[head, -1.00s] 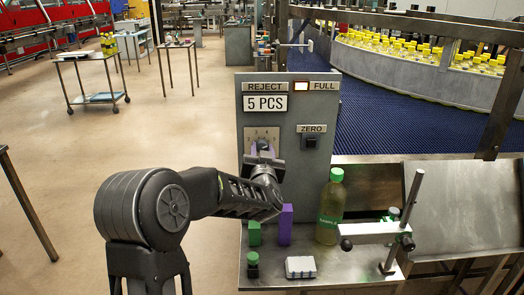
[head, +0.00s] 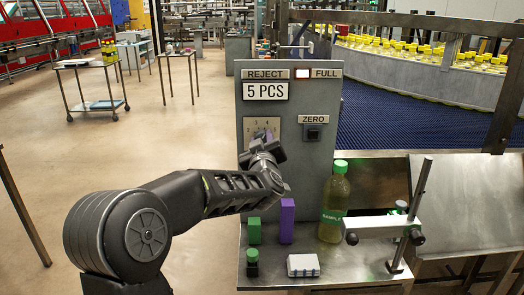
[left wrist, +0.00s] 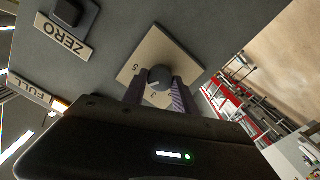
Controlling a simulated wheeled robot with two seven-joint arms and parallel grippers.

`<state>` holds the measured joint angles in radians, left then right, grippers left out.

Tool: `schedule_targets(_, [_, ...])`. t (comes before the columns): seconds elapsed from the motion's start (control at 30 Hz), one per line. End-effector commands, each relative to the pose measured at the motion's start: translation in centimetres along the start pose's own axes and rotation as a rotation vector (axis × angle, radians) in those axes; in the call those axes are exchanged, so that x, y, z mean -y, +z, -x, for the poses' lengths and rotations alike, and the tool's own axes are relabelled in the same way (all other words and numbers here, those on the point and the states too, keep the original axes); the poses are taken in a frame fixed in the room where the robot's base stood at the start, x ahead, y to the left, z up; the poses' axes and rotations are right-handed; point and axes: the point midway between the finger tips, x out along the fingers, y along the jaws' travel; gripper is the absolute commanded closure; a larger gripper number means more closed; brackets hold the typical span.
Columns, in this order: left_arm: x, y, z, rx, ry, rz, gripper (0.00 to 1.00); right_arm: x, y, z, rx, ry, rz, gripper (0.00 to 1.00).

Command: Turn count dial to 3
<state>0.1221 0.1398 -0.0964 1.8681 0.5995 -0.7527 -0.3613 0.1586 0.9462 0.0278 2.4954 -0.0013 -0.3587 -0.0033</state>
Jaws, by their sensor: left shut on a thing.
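The count dial's pale square plate (head: 255,124) is on the grey control panel in the head view. Numbers 2, 3 and 4 show faintly along its top. My left gripper (head: 264,146) is in front of the plate and hides its lower part. In the left wrist view, the round grey dial knob (left wrist: 160,76) sits between the two fingers of my left gripper (left wrist: 160,87), which is shut on it. The plate's 5 and 3 show there. Which number the knob points at cannot be told. My right gripper is not in view.
The panel has a "5 PCS" display (head: 266,91), a lit lamp (head: 303,73) and a ZERO button (head: 313,133). On the ledge below stand a green block (head: 254,231), a purple block (head: 287,221), a sample bottle (head: 334,205) and a clamp stand (head: 404,225).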

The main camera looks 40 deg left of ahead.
Motion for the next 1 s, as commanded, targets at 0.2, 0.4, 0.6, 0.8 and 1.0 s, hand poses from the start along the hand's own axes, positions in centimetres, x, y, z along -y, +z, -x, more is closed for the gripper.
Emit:
schedule_targets(0.2, [0.2, 0.4, 0.0, -0.001, 0.001, 0.206, 1.00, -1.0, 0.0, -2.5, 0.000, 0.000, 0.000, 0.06])
schedule_targets(0.4, [0.3, 0.4, 0.0, -0.001, 0.000, 0.395, 1.00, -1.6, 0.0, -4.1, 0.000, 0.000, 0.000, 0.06])
schedule_targets(0.6, [0.3, 0.4, 0.0, -0.001, 0.001, 0.583, 1.00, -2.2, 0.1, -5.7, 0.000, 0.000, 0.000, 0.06])
schedule_targets(0.8, [0.2, 0.3, 0.0, 0.001, 0.000, 0.744, 1.00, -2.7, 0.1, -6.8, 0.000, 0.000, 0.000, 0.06])
schedule_targets(1.0, [0.2, 0.3, 0.0, 0.001, 0.000, 0.854, 1.00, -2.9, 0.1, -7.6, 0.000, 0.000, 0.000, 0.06])
